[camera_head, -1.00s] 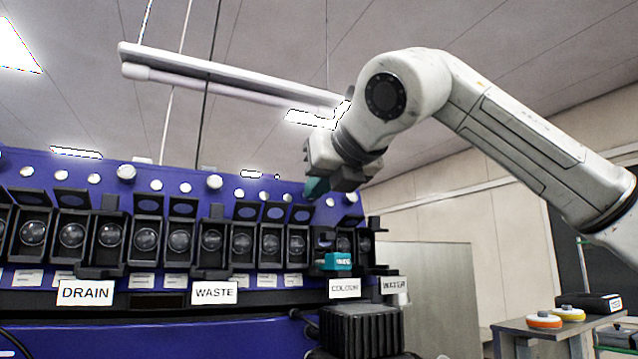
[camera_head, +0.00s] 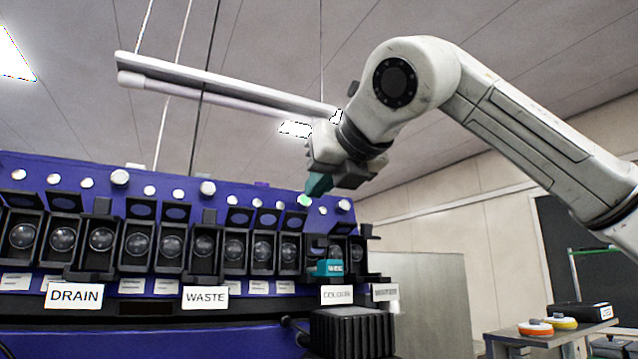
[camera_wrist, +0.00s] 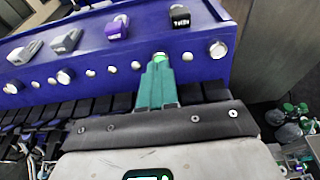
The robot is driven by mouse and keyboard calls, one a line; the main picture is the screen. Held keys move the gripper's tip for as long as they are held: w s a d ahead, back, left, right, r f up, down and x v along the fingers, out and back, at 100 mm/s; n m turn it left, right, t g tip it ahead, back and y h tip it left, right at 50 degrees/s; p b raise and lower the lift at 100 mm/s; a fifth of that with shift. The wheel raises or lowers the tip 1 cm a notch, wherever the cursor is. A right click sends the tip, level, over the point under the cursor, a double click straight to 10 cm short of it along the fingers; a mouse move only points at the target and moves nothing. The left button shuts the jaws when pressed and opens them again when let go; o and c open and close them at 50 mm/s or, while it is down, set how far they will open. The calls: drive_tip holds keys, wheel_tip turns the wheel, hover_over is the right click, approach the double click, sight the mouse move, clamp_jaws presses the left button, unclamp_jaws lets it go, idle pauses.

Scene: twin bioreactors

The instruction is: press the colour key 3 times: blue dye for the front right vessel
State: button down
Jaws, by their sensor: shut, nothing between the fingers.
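The COLOUR label (camera_head: 337,294) hangs on the right part of the blue panel (camera_head: 30,180), left of the WATER label (camera_head: 385,292). A teal block (camera_head: 328,267) sits just above the COLOUR label. My gripper (camera_head: 316,187) has teal fingers, shut and empty, pointing down at the row of small round white keys. One key (camera_head: 304,200) glows green right by the fingertips; it also shows in the wrist view (camera_wrist: 160,57). There my shut fingers (camera_wrist: 158,66) reach to its lower edge and partly cover it. I cannot tell whether they touch it. The vessels are not recognisable here.
The DRAIN label (camera_head: 75,295) and WASTE label (camera_head: 205,298) hang farther left. Black housings with round lenses line the panel below the keys. A purple block (camera_wrist: 117,28) and a black block (camera_wrist: 180,16) stand on the panel's top. A side table (camera_head: 550,332) holds orange and yellow-rimmed discs.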

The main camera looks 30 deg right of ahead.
drive_tip(key=b+v, duration=0.2)
drive_tip(key=v, duration=0.4)
idle(0.5)
drive_tip(key=shift+f, duration=0.1)
idle(0.5)
